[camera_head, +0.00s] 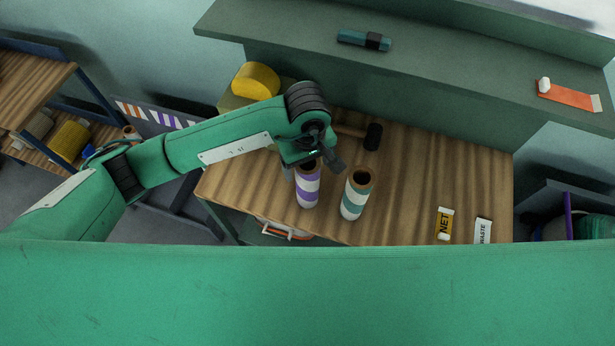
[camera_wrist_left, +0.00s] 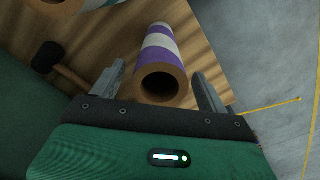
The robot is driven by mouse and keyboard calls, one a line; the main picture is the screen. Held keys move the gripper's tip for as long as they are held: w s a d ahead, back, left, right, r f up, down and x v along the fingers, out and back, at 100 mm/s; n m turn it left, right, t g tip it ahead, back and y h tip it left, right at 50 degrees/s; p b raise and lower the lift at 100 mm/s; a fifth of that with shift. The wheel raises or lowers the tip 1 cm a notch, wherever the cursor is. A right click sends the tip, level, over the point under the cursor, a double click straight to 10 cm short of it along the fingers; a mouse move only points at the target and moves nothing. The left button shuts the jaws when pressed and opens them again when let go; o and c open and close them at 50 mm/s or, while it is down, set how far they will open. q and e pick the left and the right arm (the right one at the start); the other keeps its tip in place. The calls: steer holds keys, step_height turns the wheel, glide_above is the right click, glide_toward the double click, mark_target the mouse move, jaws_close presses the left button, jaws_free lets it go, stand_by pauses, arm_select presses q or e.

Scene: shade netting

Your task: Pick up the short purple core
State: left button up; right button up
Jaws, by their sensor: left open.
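The short purple core (camera_head: 307,187) is a brown tube with purple and white bands, standing upright near the front edge of the wooden table. In the left wrist view the purple core (camera_wrist_left: 161,66) lies between the two fingers, its open brown end facing the camera. My left gripper (camera_head: 325,160) is open, at the core's top; the fingers (camera_wrist_left: 162,88) are on either side of it with gaps. I cannot tell whether they touch it. The gripper partly hides the core's top in the head view. My right gripper is not in view.
A teal-and-white banded core (camera_head: 354,196) stands close to the right of the purple one. A black-headed mallet (camera_head: 372,136) lies behind. NET (camera_head: 444,224) and WASTE (camera_head: 483,231) labels lie at the right front. The table's right part is mostly clear. A green shelf (camera_head: 460,75) rises behind.

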arm_select(q)
steer(key=shift+f, duration=1.15)
steer(key=c, duration=1.5)
steer(key=shift+r, duration=0.2)
